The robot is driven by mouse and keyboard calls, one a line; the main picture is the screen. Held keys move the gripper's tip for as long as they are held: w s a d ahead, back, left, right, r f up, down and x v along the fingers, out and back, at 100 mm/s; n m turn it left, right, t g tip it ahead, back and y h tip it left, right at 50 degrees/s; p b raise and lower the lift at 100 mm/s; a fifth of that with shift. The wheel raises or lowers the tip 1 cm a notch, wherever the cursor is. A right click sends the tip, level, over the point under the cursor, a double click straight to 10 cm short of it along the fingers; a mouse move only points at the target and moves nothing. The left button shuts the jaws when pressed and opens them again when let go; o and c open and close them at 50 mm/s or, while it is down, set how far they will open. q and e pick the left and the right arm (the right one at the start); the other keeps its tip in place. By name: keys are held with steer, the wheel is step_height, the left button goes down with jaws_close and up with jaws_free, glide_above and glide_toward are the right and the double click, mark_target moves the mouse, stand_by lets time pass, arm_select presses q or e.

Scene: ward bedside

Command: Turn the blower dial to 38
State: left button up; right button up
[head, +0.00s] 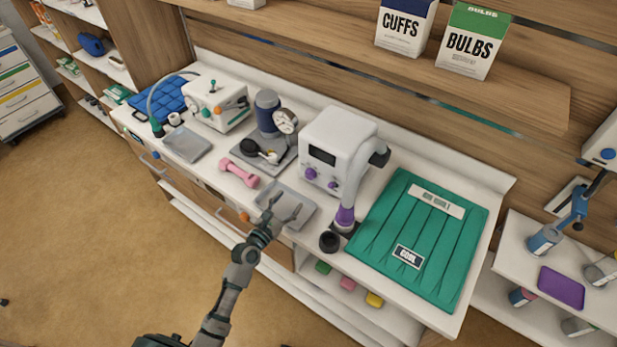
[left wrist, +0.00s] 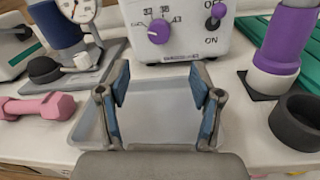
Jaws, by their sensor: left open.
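The blower (head: 340,140) is a white box with a dark display, standing on the counter. Its purple dial (head: 310,174) is on the lower front. In the left wrist view the dial (left wrist: 159,32) has the numbers 37, 38 and 43 around it; I cannot tell exactly where it points. A purple switch (left wrist: 213,17) marked ON is right of the dial. My left gripper (head: 284,208) is open and empty above a grey tray, in front of the blower and apart from the dial. Its two fingers (left wrist: 160,88) show below the dial. My right gripper is not in view.
The grey tray (head: 272,196) lies in front of the blower. A pink dumbbell (head: 239,173) and a gauge stand (head: 272,172) are to the left. A purple-ended hose (head: 346,212), a black ring (head: 329,242) and a green mat (head: 450,230) are to the right.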

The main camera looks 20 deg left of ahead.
mark_target(308, 177)
arm_select(q)
steer(key=x, duration=1.2)
steer(key=shift+w+f+b, duration=0.1)
steer(key=shift+b, duration=0.2)
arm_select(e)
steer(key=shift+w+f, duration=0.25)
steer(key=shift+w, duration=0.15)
arm_select(q)
steer(key=c, duration=1.1)
steer(key=shift+c, duration=0.2)
